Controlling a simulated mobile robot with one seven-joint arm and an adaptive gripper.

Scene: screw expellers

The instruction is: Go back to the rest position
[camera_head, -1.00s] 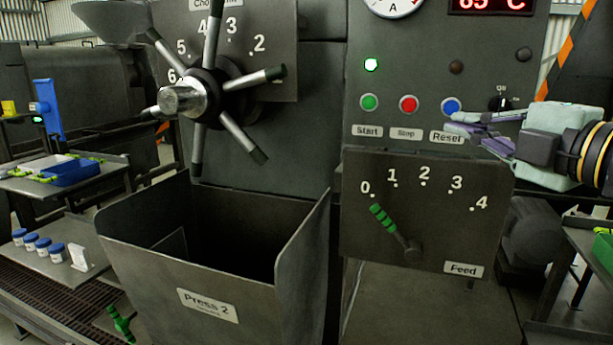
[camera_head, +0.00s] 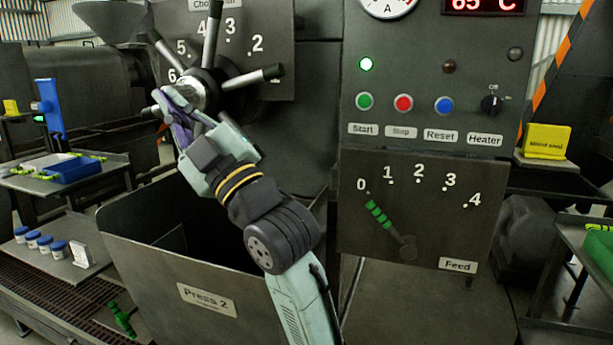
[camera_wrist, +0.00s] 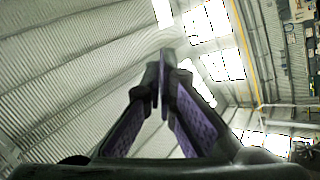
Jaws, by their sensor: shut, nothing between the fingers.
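My gripper (camera_head: 168,104) is in front of the choke wheel (camera_head: 206,88) on the left of the press in the head view. Its fingers are shut with nothing between them and point up and left. They overlap the wheel's hub in the picture; I cannot tell whether they touch it. My forearm reaches up from the bottom middle, in front of the hopper box (camera_head: 165,270). In the wrist view the shut fingers (camera_wrist: 163,75) stand against the roof and windows, with no object between them.
The control panel (camera_head: 430,70) has Start, Stop and Reset buttons, a heater knob (camera_head: 491,104) and a lit green lamp. The feed lever (camera_head: 390,228) points near 0. A yellow box (camera_head: 546,141) stands at right. Shelves with a blue tray (camera_head: 70,170) and blue-capped jars are at left.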

